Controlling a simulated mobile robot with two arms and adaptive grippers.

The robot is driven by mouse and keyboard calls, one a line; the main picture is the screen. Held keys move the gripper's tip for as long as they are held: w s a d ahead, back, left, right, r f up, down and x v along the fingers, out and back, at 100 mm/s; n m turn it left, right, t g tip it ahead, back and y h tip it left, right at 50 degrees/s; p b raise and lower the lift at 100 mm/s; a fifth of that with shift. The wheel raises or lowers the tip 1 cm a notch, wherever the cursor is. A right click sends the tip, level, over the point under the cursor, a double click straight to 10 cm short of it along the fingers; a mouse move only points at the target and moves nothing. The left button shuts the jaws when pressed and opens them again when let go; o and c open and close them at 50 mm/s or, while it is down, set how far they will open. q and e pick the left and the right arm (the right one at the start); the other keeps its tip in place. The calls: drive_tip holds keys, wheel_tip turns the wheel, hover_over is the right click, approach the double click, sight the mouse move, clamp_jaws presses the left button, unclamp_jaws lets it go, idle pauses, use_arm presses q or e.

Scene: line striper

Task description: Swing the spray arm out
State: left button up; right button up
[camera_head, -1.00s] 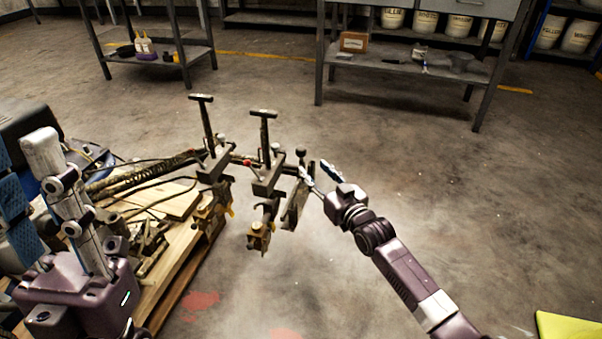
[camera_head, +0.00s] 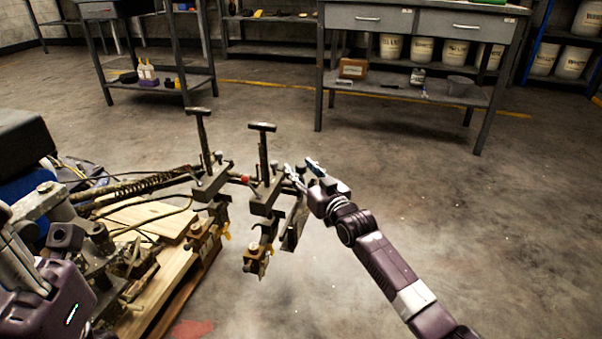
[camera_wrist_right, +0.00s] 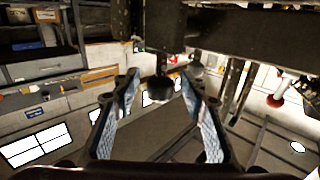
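The spray arm is a dark bar (camera_head: 233,178) reaching out from the machine at the left, carrying two clamps with upright T-handles (camera_head: 262,160) and brass nozzles (camera_head: 255,260) hanging below. My right gripper (camera_head: 303,171) is at the bar's outer right end. In the right wrist view its two blue-padded fingers (camera_wrist_right: 158,110) are apart, with a dark round knob (camera_wrist_right: 158,89) in line between them; contact is not visible. My left gripper (camera_head: 30,260) is partly in view at the lower left, cut off by the frame edge, and its opening is unclear.
The machine's hoses and spring (camera_head: 150,186) lie at the left above a wooden pallet (camera_head: 180,265). A grey workbench (camera_head: 415,85) with drawers stands at the back, and a smaller table (camera_head: 160,85) at the back left. The concrete floor (camera_head: 480,230) at the right is open.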

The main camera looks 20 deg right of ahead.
clamp_jaws()
idle(0.3)
